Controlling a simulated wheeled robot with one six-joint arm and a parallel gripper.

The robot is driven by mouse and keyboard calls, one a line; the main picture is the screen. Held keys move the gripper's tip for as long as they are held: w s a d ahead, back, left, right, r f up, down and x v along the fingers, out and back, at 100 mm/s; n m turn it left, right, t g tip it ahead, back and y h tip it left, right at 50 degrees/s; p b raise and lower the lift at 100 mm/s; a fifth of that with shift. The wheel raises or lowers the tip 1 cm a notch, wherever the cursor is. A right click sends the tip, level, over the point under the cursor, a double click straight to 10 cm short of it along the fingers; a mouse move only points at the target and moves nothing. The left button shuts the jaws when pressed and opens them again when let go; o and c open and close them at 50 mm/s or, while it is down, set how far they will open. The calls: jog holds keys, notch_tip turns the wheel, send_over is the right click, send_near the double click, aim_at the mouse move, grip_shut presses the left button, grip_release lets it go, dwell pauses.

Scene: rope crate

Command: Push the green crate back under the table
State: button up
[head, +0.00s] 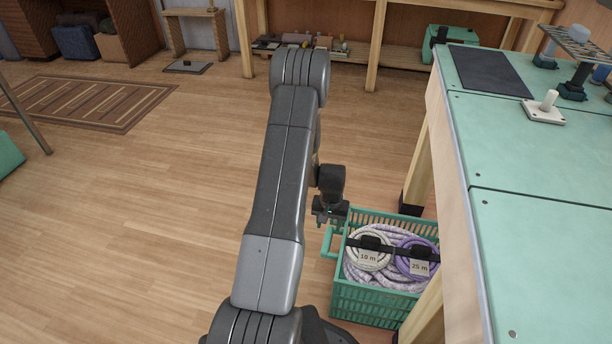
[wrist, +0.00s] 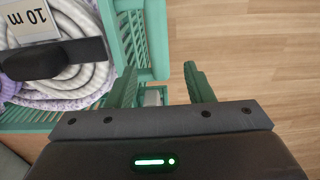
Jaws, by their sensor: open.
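The green crate (head: 372,303) stands on the floor at the lower right of the head view, beside and partly behind the table's leg. A handle (head: 328,243) sticks out from its left side. The wrist view shows the handle (wrist: 157,38) beside the crate's slotted wall (wrist: 130,45). My gripper (head: 331,213) is at the crate's left side, by the handle. In the wrist view my gripper (wrist: 161,76) is open, with the handle's bar lined up between its fingers. I cannot tell whether they touch it. The green-topped table (head: 535,150) hides the crate's right part.
The crate holds a white rope coil (head: 369,258) tagged 10 m and a purple one (head: 418,258) tagged 25 m, under a dark strap. A table leg (head: 425,315) stands at the crate's front right. The wooden floor (head: 150,220) to the left is clear.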

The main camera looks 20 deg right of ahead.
aim_at(328, 236)
notch_tip(328, 236, down, 7)
jog(key=shift+f+b, duration=0.15)
jog(key=shift+b, duration=0.95)
jog(key=shift+d, duration=0.1)
